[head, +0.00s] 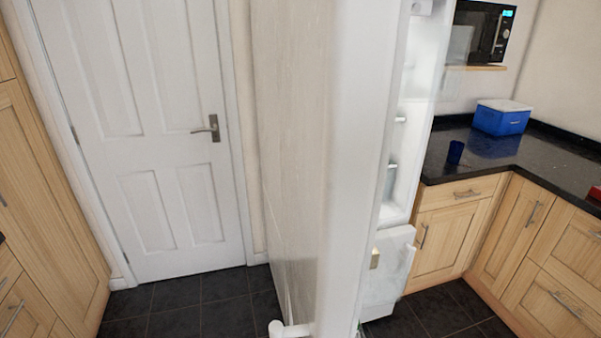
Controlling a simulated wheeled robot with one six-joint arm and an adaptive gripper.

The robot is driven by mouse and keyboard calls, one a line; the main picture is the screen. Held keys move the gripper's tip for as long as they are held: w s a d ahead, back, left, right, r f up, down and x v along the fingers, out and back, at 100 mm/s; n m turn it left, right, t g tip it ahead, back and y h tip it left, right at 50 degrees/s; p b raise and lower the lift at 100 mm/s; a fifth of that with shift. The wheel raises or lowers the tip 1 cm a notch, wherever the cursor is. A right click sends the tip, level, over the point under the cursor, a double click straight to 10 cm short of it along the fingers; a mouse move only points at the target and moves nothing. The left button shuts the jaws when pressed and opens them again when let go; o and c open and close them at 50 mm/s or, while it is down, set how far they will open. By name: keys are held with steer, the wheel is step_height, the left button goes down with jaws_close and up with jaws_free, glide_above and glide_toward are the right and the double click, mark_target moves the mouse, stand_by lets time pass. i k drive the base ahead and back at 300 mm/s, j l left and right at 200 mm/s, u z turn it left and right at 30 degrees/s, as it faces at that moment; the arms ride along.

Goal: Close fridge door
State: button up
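The fridge stands open in the middle of the head view. Its tall white door (361,150) juts toward me, seen nearly edge-on, with its greyish outer face (295,150) turned to the left. A white bar-like piece (291,329), perhaps a handle, shows low on it at the bottom edge of the picture. To the right of the door, part of the bright white fridge interior (409,140) is visible, with a white compartment or bin (397,265) low down. The door hides most of the interior, and its hinge line is hard to make out. My gripper is not in view.
A closed white room door (145,140) with a metal handle is at the left, beside wooden cabinets (40,190). Dark floor tiles (185,305) are clear there.

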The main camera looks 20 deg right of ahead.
mark_target(340, 63)
steer(key=j+z, duration=0.25)
steer(key=j, duration=0.5)
steer(key=j+z, duration=0.25)
steer(key=j, duration=0.55)
steer(key=j+u, duration=0.1)
steer(key=u, duration=0.3)
